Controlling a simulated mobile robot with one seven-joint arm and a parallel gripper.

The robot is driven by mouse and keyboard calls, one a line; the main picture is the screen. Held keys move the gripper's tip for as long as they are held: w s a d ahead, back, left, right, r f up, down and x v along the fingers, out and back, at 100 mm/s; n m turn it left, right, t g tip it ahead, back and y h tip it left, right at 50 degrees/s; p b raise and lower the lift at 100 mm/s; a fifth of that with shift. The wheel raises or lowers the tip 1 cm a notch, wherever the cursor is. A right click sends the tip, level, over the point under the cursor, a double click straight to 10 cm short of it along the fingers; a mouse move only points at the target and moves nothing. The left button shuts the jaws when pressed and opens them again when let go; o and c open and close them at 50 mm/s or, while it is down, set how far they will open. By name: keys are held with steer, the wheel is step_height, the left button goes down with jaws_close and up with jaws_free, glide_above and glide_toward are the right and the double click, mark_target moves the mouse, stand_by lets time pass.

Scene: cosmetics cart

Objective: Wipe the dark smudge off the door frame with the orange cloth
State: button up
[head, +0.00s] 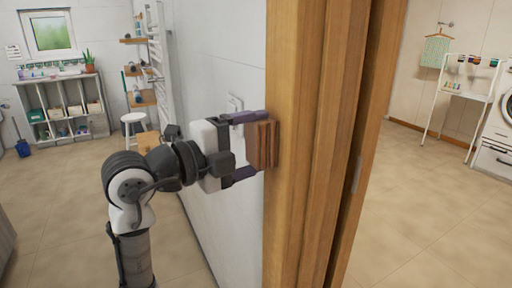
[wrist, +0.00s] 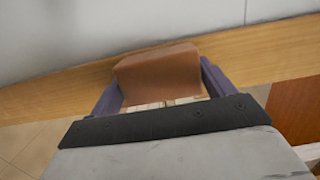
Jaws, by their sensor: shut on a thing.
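My gripper (head: 259,145) is shut on the orange cloth (head: 263,147), a folded brownish-orange pad between its two purple fingers. The cloth is at the near edge of the wooden door frame (head: 296,90) and looks pressed against it, though the contact itself is hidden. In the wrist view the cloth (wrist: 158,71) sits between the fingertips, in front of the wood of the door frame (wrist: 55,93). I see no clear dark smudge in either view; the part of the frame behind the cloth is hidden.
A white wall (head: 222,65) with a switch plate (head: 235,102) runs close beside my arm. Right, past the doorway, stand a white rack (head: 440,100) and a washing machine (head: 494,160). Tiled floor (head: 60,210) is open.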

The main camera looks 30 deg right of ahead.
mark_target(245, 137)
steer(key=shift+w+b, duration=0.35)
steer(key=shift+w, duration=1.4)
steer(key=a+b, duration=0.1)
steer(key=a, duration=0.7)
steer(key=shift+s+b, duration=0.15)
steer(key=shift+b, duration=0.2)
